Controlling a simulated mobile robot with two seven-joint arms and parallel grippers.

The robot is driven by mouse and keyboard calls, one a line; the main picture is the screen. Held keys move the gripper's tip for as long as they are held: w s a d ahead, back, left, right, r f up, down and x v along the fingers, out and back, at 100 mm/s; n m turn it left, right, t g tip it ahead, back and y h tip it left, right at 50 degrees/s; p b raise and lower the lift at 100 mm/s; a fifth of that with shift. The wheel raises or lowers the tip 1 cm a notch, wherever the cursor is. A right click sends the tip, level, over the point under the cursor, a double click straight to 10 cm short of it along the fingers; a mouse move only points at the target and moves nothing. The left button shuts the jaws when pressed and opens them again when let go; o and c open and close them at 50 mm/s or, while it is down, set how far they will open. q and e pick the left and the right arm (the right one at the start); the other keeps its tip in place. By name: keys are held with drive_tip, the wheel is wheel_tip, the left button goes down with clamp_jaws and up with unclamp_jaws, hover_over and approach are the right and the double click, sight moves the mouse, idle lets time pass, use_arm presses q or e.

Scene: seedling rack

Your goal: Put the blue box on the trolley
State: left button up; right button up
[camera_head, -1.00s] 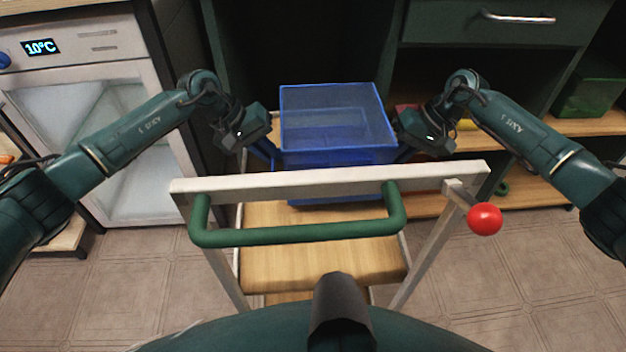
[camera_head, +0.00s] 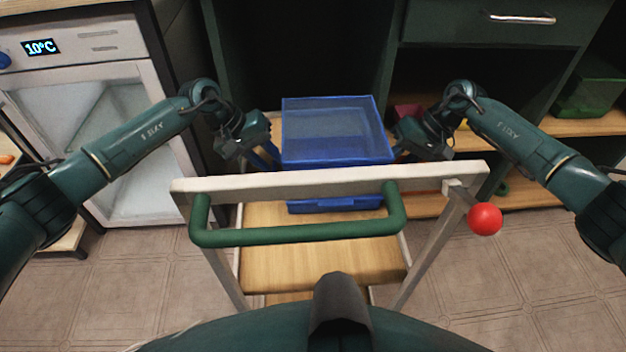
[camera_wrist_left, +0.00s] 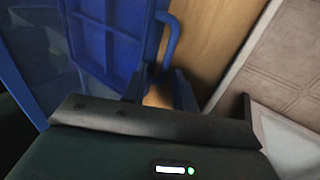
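The blue box (camera_head: 337,150) is see-through and upright, over the far part of the trolley's wooden deck (camera_head: 322,250). It appears to rest on the deck, but its underside is hidden behind the trolley's white crossbar (camera_head: 330,180). My left gripper (camera_head: 271,158) is at the box's left side. In the left wrist view its two fingers (camera_wrist_left: 161,90) stand apart, with wood showing between them, close to the box's handle (camera_wrist_left: 168,38). My right gripper (camera_head: 401,153) is at the box's right side; its fingertips are mostly hidden.
The trolley's green handle (camera_head: 300,236) and a red knob (camera_head: 485,219) are on the near side. A white cabinet with a 10°C display (camera_head: 40,47) stands at left. Wooden shelves (camera_head: 535,185) and a green crate (camera_head: 590,95) are at right.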

use_arm(q)
drive_tip(key=shift+s+d, duration=0.1)
drive_tip(key=shift+d, duration=0.2)
use_arm(e)
drive_tip(key=shift+a+r, duration=0.15)
drive_tip(key=shift+a, duration=0.1)
use_arm(q)
drive_tip(key=shift+r, duration=0.15)
drive_tip(key=shift+a+r, duration=0.25)
drive_tip(key=shift+r, duration=0.05)
drive_tip(key=v, duration=0.7)
drive_tip(key=shift+a, duration=0.25)
use_arm(e)
drive_tip(key=v, duration=1.2)
drive_tip(key=shift+d, duration=0.1)
